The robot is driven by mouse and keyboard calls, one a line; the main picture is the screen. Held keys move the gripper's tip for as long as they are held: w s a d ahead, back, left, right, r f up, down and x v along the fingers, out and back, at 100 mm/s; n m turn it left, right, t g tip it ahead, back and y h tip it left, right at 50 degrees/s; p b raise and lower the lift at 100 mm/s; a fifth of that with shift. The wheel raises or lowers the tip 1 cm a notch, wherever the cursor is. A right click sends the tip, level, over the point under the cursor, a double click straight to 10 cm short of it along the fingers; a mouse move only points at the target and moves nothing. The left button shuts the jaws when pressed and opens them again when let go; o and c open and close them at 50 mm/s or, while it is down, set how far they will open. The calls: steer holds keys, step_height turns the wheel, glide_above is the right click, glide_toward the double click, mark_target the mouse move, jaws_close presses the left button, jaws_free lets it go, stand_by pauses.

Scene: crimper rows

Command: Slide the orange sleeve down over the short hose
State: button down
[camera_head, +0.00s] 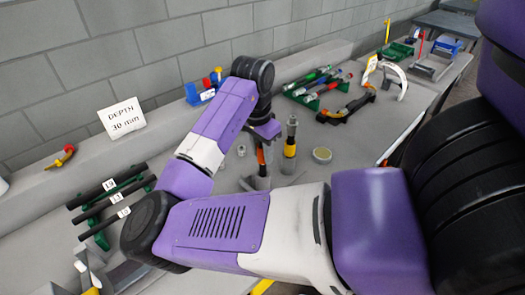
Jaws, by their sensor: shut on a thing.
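My gripper (265,131) points down over the middle of the bench, with its fingers mostly hidden by my wrist. It is shut on a thin orange piece (261,157), which looks like the orange sleeve. The piece stands nearly upright just above or in a grey holder (258,182); I cannot tell whether they touch. Dark material shows beside the orange, and I cannot tell if it is the short hose.
A green rack (103,241) with black labelled hoses lies at left. Another rack (313,103) with coloured hoses lies behind right. A round tin (322,155) sits right of the upright fitting. My arm hides the front bench.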

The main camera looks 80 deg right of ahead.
steer(key=shift+f+b, duration=0.75)
steer(key=shift+f, duration=0.55)
steer(key=c, duration=0.9)
jaws_free()
steer(key=shift+r, duration=0.1)
steer(key=r, duration=0.5)
steer(key=a+r, duration=0.1)
steer(key=r, duration=0.1)
steer(key=shift+w+r, duration=0.25)
steer(key=shift+r, duration=0.1)
